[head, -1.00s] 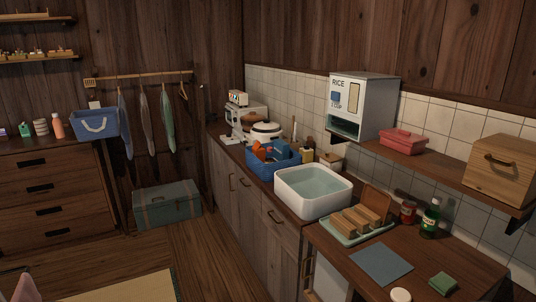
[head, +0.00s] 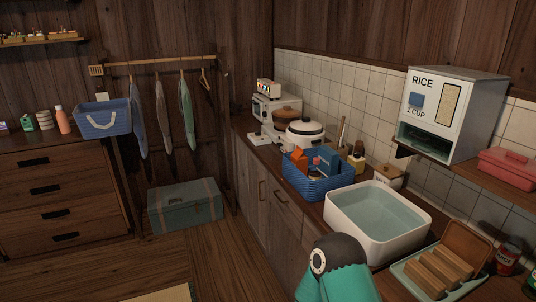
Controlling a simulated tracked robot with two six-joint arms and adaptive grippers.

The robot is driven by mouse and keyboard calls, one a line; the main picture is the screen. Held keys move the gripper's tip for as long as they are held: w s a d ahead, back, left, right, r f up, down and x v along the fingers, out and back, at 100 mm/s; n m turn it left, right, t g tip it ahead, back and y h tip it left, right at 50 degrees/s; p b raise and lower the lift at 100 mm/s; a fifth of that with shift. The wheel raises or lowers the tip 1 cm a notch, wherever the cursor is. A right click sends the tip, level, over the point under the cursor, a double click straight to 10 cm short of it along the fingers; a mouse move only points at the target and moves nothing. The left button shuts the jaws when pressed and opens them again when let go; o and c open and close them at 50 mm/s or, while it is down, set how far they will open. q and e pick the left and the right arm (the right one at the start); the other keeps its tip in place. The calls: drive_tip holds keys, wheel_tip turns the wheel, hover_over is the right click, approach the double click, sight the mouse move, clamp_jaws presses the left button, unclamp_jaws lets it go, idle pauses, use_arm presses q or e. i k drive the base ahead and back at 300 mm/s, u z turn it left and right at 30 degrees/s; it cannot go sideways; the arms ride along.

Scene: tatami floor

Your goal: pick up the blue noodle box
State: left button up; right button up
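A blue woven basket (head: 318,187) stands on the counter, to the left of a white water-filled basin (head: 376,222). A blue box-like item (head: 328,163) stands inside the basket, next to an orange item (head: 298,160). Its lower part is hidden by the basket wall, and I cannot tell for sure that it is the noodle box. A teal and black part of my own arm shows at the bottom centre, in front of the basin. Neither gripper is in view.
A rice cooker (head: 305,131) stands behind the basket. A wooden rack on a tray (head: 440,272) is right of the basin. A rice dispenser (head: 450,113) sits on the wall shelf. A green trunk (head: 186,205) lies on the floor; the floor before the cabinets looks clear.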

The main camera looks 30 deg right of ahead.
sight(329, 159)
drive_tip(key=i, duration=1.3)
drive_tip(key=z, duration=0.75)
drive_tip(key=i, duration=0.55)
drive_tip(key=z, duration=0.3)
drive_tip(key=k, duration=0.95)
drive_tip(key=z, duration=0.2)
drive_tip(key=i, duration=0.95)
drive_tip(key=u, duration=0.1)
